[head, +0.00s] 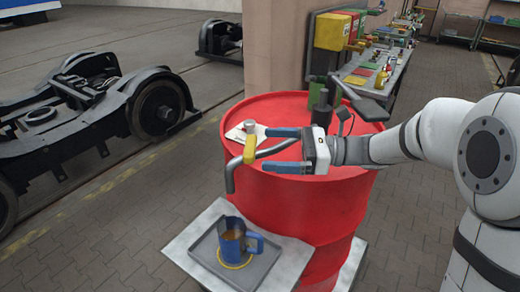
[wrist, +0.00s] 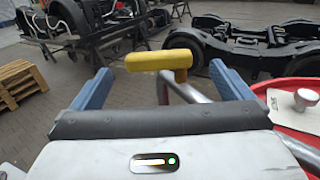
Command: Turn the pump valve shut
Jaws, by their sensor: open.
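The yellow valve handle (head: 250,149) sits on the grey pump pipe (head: 275,149), which curves down to a spout above a blue jug (head: 232,243). In the wrist view the handle (wrist: 150,61) lies sideways, crossing the pipe (wrist: 186,94). The pump stands on a red drum (head: 310,200). My gripper (head: 269,150) is open, its blue fingers pointing left toward the handle. In the wrist view the handle shows between the fingers (wrist: 160,70), seemingly just beyond their tips. I see no contact. The jug holds brownish liquid.
The jug stands on a grey tray (head: 262,272) below the spout. A white knob (head: 250,126) on a pale sheet is on the drum top. Dark bogies (head: 105,105) stand at left; a workbench (head: 372,80) stands behind. Paved floor between is open.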

